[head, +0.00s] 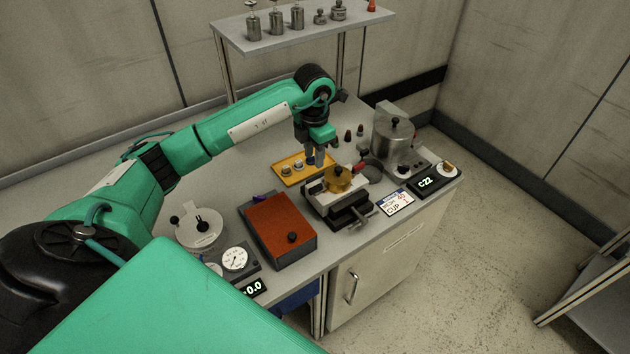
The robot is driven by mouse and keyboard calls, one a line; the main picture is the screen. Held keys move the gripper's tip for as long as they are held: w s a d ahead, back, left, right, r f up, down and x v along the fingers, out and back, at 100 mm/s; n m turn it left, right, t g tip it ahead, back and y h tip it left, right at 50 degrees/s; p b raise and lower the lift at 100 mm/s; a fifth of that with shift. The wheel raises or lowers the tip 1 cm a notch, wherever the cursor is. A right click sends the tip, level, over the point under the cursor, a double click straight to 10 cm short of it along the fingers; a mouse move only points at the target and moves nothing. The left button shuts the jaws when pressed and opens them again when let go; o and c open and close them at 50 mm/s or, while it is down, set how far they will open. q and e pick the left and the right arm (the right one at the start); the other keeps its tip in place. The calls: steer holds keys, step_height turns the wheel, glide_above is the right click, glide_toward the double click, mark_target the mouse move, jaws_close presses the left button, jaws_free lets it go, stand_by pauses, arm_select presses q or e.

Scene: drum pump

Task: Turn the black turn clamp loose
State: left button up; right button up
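A round brass part (338,178) sits in a vise-like holder with pale jaws and a black body (348,213). A dark bar handle (365,209) sticks out at the holder's front right. A pale round device (198,229) with black knobs stands at the left. I cannot tell for sure which black part is the turn clamp. My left gripper (316,157) points down just behind the brass part, over the right end of a yellow tray (287,179). Its fingers are small and dark, and their opening is unclear. My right gripper is out of view.
A red-brown box lid (280,230) with a black knob and a dial gauge (235,259) are left of the holder. Several small dark pegs stand behind. A shelf (300,30) with metal weights is at the back.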

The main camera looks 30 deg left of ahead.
mark_target(314, 187)
arm_select(q)
step_height(314, 187, down, 11)
steer(key=p, duration=0.3)
steer(key=shift+r+p, duration=0.2)
steer(key=shift+p, duration=0.2)
steer(key=shift+f, duration=0.45)
steer(key=shift+c, duration=0.4)
jaws_close()
